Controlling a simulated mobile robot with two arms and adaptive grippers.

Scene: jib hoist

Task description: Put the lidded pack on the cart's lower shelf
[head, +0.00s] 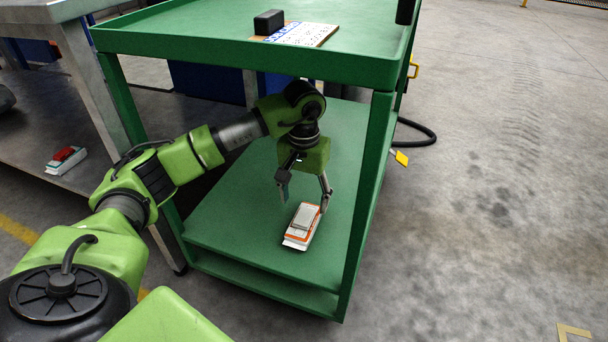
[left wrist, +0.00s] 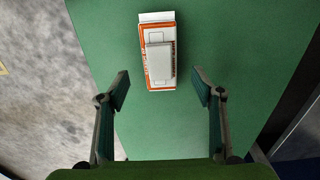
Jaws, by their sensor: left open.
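The lidded pack (head: 301,228) is a flat white and orange box with a pale grey lid on top. It lies on the green cart's lower shelf (head: 237,210), near the shelf's front right. In the left wrist view the pack (left wrist: 158,60) is upper centre, on bare green shelf. My left gripper (head: 304,197) reaches in under the cart's top and points down, open and empty. In the left wrist view its fingers (left wrist: 162,86) are spread wider than the pack, and neither appears to touch it. My right gripper is out of view.
The cart's green top (head: 200,32) is above my left arm, with a corner post (head: 369,190) close on the right. A black block (head: 268,22) and printed board (head: 307,35) lie on top. Another white pack with a red top (head: 66,158) sits on a grey shelf at left.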

